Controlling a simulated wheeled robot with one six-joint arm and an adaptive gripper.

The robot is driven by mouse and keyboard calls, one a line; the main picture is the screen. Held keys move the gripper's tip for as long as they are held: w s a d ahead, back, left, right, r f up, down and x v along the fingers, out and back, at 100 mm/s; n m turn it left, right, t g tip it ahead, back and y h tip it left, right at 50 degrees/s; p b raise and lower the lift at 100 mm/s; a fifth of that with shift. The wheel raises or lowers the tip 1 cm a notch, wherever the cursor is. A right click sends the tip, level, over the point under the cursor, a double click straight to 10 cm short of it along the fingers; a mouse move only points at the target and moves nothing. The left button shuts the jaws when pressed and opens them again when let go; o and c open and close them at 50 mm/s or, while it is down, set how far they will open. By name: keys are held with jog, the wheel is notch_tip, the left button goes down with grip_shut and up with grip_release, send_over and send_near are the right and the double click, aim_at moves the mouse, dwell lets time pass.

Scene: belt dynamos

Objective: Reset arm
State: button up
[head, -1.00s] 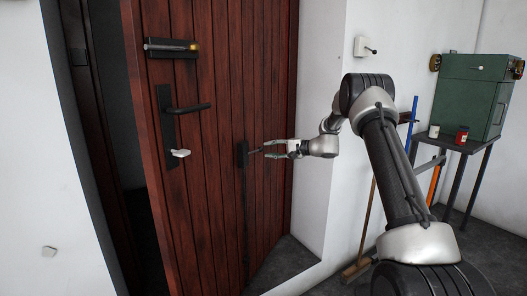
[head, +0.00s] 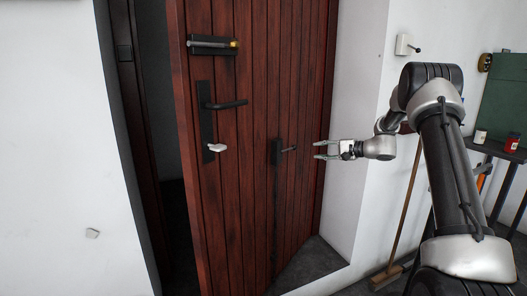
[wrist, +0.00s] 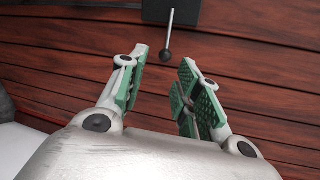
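My gripper (head: 321,150) is open and empty in the head view, its fingers pointing left toward the red-brown wooden door (head: 255,110). It is apart from the small bolt handle (head: 289,149) on the door's lower black fitting (head: 276,152). In the wrist view my gripper (wrist: 160,78) shows its green pads spread apart, with nothing between them. The bolt handle, a thin rod with a dark ball end (wrist: 167,55), lies beyond the fingertips.
The door stands ajar, with a dark gap at its left. It carries a lever handle (head: 227,104), a white thumb-turn (head: 217,147) and a top bolt (head: 213,44). A broom (head: 404,210) leans on the right wall. A table (head: 495,150) with jars stands at the far right.

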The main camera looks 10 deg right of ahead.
jog(key=s+f+n+g+h, duration=0.1)
jog(key=s+f+g+h, duration=0.4)
jog(key=s, duration=1.2)
jog(key=s+r+n+h, duration=0.2)
jog(key=s+r, duration=0.3)
jog(key=s, duration=0.7)
jog(key=s+r+n+h, duration=0.2)
jog(key=s+r+n, duration=0.2)
jog(key=s, duration=0.8)
jog(key=s+d+r+n+h, duration=0.1)
jog(key=s+r, duration=0.5)
jog(key=s, duration=0.6)
jog(key=shift+s+r+n+h, duration=0.15)
jog(key=shift+n+h, duration=0.75)
jog(key=shift+n, duration=0.3)
jog(key=shift+g, duration=0.3)
